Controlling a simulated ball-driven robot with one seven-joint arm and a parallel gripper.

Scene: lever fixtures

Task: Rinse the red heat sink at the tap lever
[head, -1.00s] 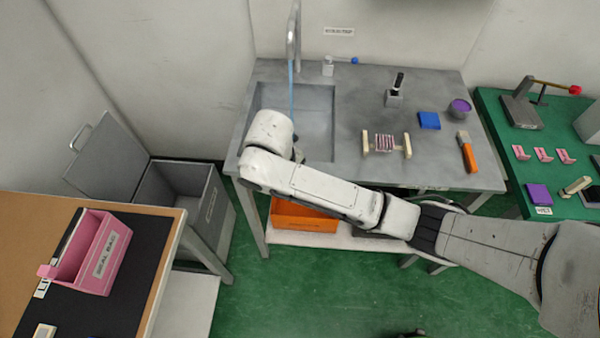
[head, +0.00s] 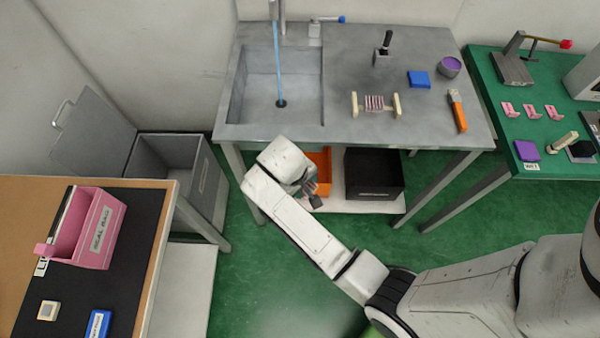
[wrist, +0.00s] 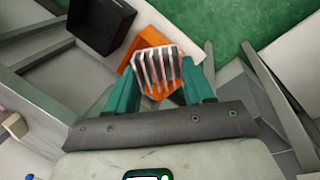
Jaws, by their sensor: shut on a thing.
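My gripper (wrist: 160,80) is shut on a finned block, the heat sink (wrist: 157,63), which shows pale fins with dark reddish gaps in the wrist view. In the head view my gripper (head: 311,190) is below and in front of the sink's front edge, near the lower shelf, and the block is mostly hidden. The tap (head: 274,10) stands behind the sink basin (head: 255,95). A blue water stream (head: 278,60) falls from it to the drain.
An orange bin (head: 321,160) and a black bin (head: 374,172) sit on the shelf under the counter. The counter (head: 340,60) holds a striped piece between cream posts (head: 376,104), a blue block (head: 419,79), a purple bowl (head: 449,67) and an orange-handled tool (head: 457,110).

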